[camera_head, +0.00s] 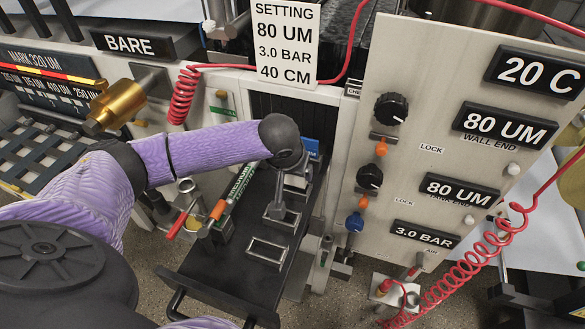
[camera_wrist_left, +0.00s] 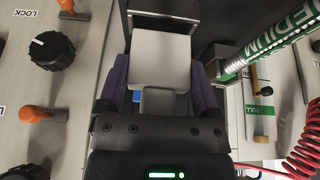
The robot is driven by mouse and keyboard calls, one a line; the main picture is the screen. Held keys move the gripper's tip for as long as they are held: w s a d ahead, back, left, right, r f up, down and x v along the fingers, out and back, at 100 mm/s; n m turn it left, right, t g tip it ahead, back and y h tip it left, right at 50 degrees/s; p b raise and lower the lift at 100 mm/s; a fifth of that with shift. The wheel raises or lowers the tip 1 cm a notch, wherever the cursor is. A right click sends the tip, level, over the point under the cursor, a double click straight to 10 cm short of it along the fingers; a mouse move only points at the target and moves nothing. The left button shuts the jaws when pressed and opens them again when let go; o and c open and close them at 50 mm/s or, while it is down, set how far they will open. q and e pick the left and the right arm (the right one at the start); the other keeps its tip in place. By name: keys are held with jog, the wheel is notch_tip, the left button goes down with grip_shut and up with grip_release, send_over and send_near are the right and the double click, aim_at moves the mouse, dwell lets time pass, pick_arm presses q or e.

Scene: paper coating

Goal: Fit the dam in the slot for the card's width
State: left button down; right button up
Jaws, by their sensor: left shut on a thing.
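The setting card (camera_head: 284,40) reads 80 UM, 3.0 BAR and 40 CM. My left gripper (camera_wrist_left: 158,92) is shut on a plain grey block, the dam (camera_wrist_left: 160,58), which fills the space between its purple fingers. In the head view my left arm's dark joint hides most of this gripper. A grey upright piece shows below that joint, above the black tray (camera_head: 225,262). An empty pale-rimmed rectangular slot (camera_head: 268,251) lies in the tray's near part. A second rim lies farther back, partly covered. I cannot tell whether the dam touches it. My right gripper is not in view.
The control panel (camera_head: 446,150), with knobs and levers, stands close on the tray's right. A green-labelled rod (camera_head: 238,186) and red-tipped handles stand on its left. A coiled red hose (camera_head: 470,265) hangs at the right. A small blue part (camera_wrist_left: 136,96) shows behind the gripper.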

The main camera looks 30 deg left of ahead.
aim_at(298, 182)
pick_arm(q)
jog(key=shift+p, duration=0.35)
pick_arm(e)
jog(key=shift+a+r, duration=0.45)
pick_arm(q)
jog(key=shift+f, duration=0.15)
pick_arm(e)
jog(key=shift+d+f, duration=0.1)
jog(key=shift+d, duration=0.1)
pick_arm(q)
jog(key=shift+f, duration=0.35)
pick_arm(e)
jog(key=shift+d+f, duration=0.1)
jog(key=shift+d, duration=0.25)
pick_arm(q)
jog(key=shift+f+b, duration=0.1)
jog(key=shift+b, duration=0.2)
jog(key=shift+f, duration=0.3)
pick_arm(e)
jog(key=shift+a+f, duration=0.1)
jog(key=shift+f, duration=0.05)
pick_arm(q)
jog(key=shift+f, duration=0.1)
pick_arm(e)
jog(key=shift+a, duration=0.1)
